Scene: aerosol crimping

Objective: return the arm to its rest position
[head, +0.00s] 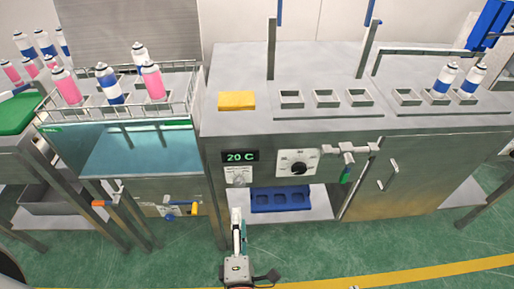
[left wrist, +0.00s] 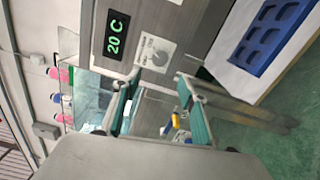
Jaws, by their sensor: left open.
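My left gripper (head: 237,222) is low in front of the metal bench, below the 20 C display (head: 240,156) and left of the blue tray. In the left wrist view its two green-padded fingers (left wrist: 158,100) are apart with nothing between them. Behind them the view shows the bench front with the display (left wrist: 116,34) and a dial (left wrist: 153,50). The gripper is clear of the bench's top and holds nothing. My right gripper does not show in either view.
A blue tray (head: 281,199) with square pockets sits on a low shelf (head: 318,206) under the bench (head: 310,66). A yellow block (head: 236,100) and spray cans (head: 440,80) stand on top. Pink and blue cans (head: 153,82) stand over the water bath (head: 140,152). Green floor lies open in front.

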